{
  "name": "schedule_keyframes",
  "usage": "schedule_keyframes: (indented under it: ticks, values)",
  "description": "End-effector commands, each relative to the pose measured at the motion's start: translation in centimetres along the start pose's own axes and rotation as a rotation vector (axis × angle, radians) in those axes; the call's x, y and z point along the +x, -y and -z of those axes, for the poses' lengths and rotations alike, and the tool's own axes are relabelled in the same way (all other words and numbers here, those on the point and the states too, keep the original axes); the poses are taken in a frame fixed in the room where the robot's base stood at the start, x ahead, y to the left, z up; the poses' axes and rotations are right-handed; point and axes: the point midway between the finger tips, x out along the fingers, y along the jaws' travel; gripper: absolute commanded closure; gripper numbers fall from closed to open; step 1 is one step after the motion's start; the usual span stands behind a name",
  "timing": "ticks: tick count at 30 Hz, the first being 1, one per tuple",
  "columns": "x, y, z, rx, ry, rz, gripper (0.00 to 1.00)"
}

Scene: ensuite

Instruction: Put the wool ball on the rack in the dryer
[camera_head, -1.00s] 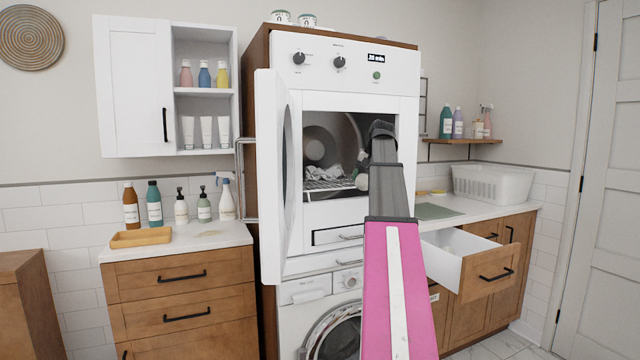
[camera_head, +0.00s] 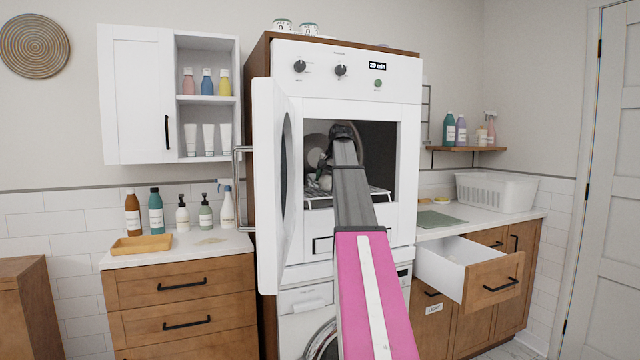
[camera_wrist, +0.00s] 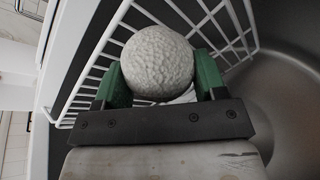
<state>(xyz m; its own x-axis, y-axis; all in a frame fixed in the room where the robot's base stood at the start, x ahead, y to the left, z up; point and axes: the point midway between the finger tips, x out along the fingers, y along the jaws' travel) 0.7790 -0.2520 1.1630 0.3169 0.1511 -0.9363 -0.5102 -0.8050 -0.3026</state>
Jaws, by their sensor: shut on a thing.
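The wool ball (camera_wrist: 157,63) is a whitish, rough sphere between the two green fingers of my gripper (camera_wrist: 160,78) in the wrist view. My gripper is shut on it. The white wire rack (camera_wrist: 105,55) shows behind and around the ball. I cannot tell whether the ball touches the rack. The dryer (camera_head: 345,85) stands with its white door (camera_head: 272,190) open to the left. My arm reaches into its opening, and in the head view it hides part of the rack (camera_head: 378,192) and most of my gripper.
The metal drum wall (camera_wrist: 285,95) lies to the right in the wrist view. The open dryer door stands left of my arm. An open drawer (camera_head: 470,270) juts out at the lower right. A white basket (camera_head: 495,190) stands on the counter.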

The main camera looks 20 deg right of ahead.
Motion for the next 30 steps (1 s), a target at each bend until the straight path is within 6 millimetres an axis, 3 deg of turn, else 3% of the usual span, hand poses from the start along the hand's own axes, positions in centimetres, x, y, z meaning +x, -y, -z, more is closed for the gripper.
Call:
schedule_keyframes:
  ticks: [5, 12, 16, 27, 28, 30]
  values:
    - [0.3, 0.8, 0.5, 0.0, 0.0, 0.0, 0.58]
    - [1.5, 3.7, 2.3, -0.001, 0.001, 0.0, 0.58]
    - [2.9, 2.9, 1.6, 0.001, 0.0, 0.0, 0.58]
    - [3.2, 2.8, 1.6, 0.0, 0.0, 0.0, 0.58]
    - [3.2, 2.8, 1.6, 0.0, 0.0, 0.0, 0.29]
    - [3.1, 2.8, 1.6, 0.0, 0.0, 0.0, 0.1]
